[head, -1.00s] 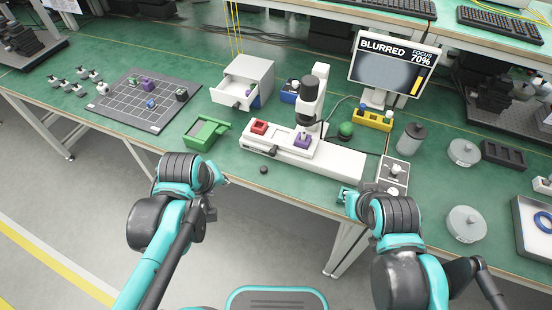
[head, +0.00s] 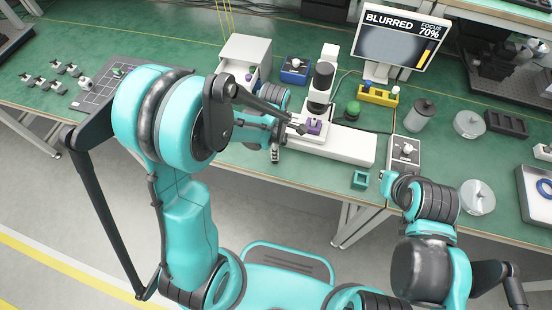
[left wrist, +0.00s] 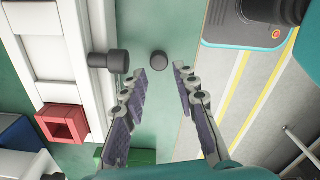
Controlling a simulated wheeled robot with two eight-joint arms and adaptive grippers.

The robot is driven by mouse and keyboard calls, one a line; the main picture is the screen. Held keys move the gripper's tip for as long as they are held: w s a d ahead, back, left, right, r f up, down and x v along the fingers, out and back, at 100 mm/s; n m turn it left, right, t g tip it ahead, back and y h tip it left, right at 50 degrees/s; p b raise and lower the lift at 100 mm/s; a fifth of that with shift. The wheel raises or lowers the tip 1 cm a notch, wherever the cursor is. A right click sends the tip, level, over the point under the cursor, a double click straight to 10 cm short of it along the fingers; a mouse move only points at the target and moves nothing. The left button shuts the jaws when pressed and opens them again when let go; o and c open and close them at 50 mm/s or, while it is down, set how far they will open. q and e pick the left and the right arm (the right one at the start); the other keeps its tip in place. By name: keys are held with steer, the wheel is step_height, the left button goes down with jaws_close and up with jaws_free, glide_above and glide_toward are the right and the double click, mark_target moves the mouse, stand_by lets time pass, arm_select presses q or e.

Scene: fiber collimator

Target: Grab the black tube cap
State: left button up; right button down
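The black tube cap (left wrist: 158,60) is a small round black piece on the green bench top. In the left wrist view it lies just beyond the fingertips of my left gripper (left wrist: 160,71), near the middle of the gap. That gripper is open and empty, with a finger to either side. In the head view my left arm covers the spot where the cap lies. My right gripper (head: 388,182) is over the right part of the bench, with its fingers not clear to see.
A black knob (left wrist: 108,61) sticks out from the white microscope base (head: 338,143) beside the cap. A red open box (left wrist: 63,124) is near the left finger. The bench's front edge is close on the cap's other side. The screen (head: 397,40) reads BLURRED, focus 70%.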

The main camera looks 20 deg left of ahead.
arm_select(q)
step_height(320, 180, down, 5)
steer(key=shift+w+b, duration=0.1)
steer(key=shift+b, duration=1.05)
steer(key=shift+r, duration=0.1)
steer(key=c, duration=0.4)
